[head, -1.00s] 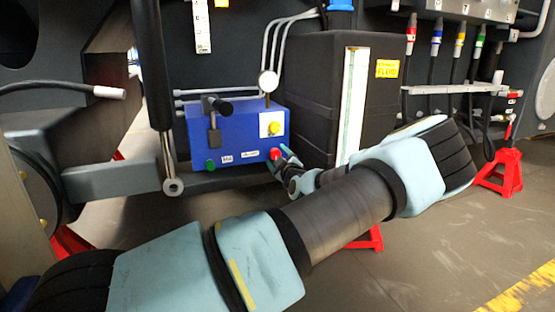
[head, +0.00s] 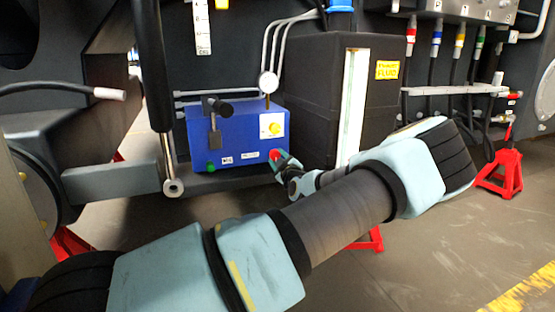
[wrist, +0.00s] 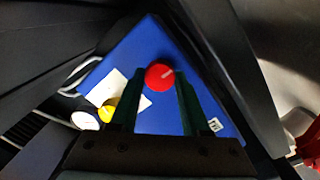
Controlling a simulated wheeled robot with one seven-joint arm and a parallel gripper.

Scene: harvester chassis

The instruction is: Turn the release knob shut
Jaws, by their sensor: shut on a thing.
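The red release knob (head: 274,154) sits at the lower right of the front face of a blue box (head: 235,140). My gripper (head: 282,162) reaches it from the right, with its fingers around the knob. In the wrist view the red knob (wrist: 159,76) has a small white mark pointing to the upper right. The two dark green fingers of my gripper (wrist: 157,88) stand on either side of it, shut on it. The fingers partly hide the knob in the head view.
The box also carries a yellow knob (head: 274,128), a green knob (head: 210,167), a black-handled lever (head: 215,125) and a gauge (head: 268,82). A dark tank (head: 318,90) stands close on the right. A red stand (head: 500,175) is farther right.

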